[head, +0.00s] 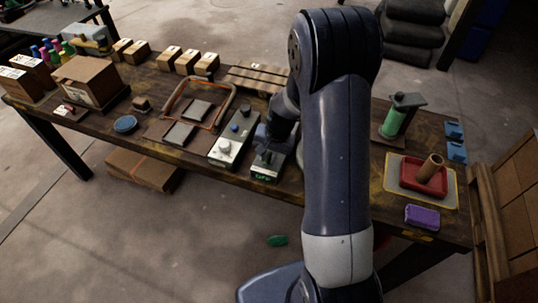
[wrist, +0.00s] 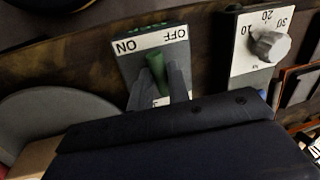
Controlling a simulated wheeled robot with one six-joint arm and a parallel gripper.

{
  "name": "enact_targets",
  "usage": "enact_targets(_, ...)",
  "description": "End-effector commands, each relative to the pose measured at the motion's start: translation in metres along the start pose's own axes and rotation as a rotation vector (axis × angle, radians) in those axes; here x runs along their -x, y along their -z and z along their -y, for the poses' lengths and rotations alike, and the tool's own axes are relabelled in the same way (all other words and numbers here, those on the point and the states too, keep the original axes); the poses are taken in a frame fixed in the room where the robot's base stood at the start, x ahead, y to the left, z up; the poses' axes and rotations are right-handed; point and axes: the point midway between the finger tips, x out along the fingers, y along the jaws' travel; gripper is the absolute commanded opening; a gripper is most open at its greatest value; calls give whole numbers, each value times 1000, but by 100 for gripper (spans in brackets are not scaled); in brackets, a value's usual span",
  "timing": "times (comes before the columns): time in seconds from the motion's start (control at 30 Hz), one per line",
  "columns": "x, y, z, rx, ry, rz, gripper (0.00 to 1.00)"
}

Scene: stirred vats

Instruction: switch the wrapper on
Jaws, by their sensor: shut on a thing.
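A small dark switch box (head: 262,174) stands near the front edge of the wooden table in the head view. In the wrist view the switch box (wrist: 128,68) has a white label (wrist: 151,40), upside down, with ON at left and OFF at right. A green lever (wrist: 154,66) sticks up from it below the label. My gripper (wrist: 161,84) is shut on the lever, one finger on each side. In the head view my gripper (head: 270,143) is over the box and hides the lever. I cannot tell towards which word the lever leans.
A box with a dial (head: 225,148) stands close to the left of the switch; its dial (wrist: 270,45) shows at right in the wrist view. A wire frame (head: 168,103) with grey pads is further left. A red tray (head: 409,180) and purple block (head: 422,216) are at right.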

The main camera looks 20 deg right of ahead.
Motion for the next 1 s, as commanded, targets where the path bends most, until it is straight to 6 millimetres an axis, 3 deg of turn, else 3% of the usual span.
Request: enact_targets(1.0, 0, 3, 2, 615, 1, 121, 0)
